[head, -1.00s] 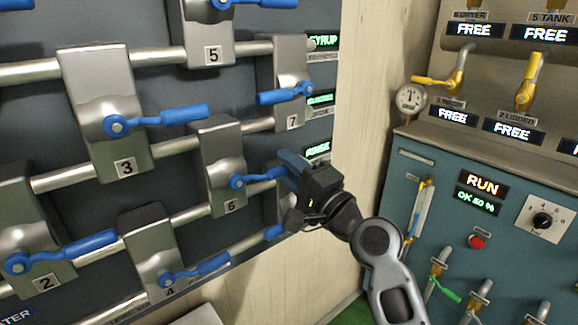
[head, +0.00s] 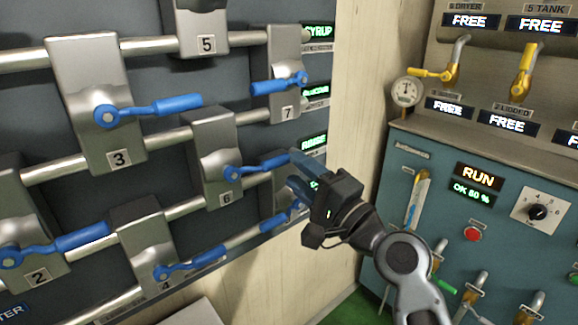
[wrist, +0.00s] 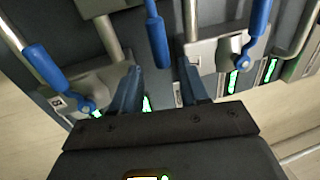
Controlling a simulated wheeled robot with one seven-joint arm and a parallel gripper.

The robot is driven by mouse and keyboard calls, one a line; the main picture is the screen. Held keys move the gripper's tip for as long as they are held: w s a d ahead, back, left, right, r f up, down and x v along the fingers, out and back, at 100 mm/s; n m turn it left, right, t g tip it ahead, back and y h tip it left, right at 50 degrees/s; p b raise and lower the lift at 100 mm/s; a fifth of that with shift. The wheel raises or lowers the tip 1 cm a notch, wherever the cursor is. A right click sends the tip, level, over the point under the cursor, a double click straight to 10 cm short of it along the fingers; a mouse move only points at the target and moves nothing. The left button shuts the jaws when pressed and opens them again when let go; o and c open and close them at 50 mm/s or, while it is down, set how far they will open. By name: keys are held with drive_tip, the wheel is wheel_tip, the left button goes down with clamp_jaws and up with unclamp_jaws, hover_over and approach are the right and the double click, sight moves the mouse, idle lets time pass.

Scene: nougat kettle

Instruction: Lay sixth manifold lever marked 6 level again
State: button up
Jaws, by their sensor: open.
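The lever marked 6 (head: 262,165) is a blue handle on a grey valve block numbered 6 (head: 221,185). It points right from its pivot, its end slightly raised in the head view, close to level. My gripper (head: 296,172) is open just beyond the lever's right end. In the wrist view a blue handle, apparently lever 6 (wrist: 157,40), comes down from the top toward the gap between my open fingers (wrist: 160,88). It lies nearer the left finger; contact cannot be told.
Lever 7 (head: 278,84) is above and another blue lever (head: 283,221) is just below my gripper. Levers 3 (head: 160,107), 2 (head: 70,243) and 4 (head: 200,266) stand left. A teal control cabinet (head: 400,170) is right, past a pale wall (head: 350,100).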

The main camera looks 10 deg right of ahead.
drive_tip(key=shift+v, duration=1.45)
drive_tip(key=s+d+f+n+h, duration=0.1)
drive_tip(key=s+d+f+h, duration=0.35)
drive_tip(key=s+f, duration=0.5)
drive_tip(key=s+d+f+n+h, duration=0.2)
drive_tip(key=s+d+f+h, duration=0.2)
drive_tip(key=s+d+f, duration=0.5)
drive_tip(key=s+r+n+g+h, duration=0.1)
drive_tip(key=s+n, duration=0.3)
drive_tip(key=s, duration=0.9)
drive_tip(key=s+r+n+g+h, duration=0.1)
drive_tip(key=s+r+n, duration=0.3)
drive_tip(key=s, duration=1)
drive_tip(key=shift+a+h, duration=0.35)
drive_tip(key=shift+r, duration=0.1)
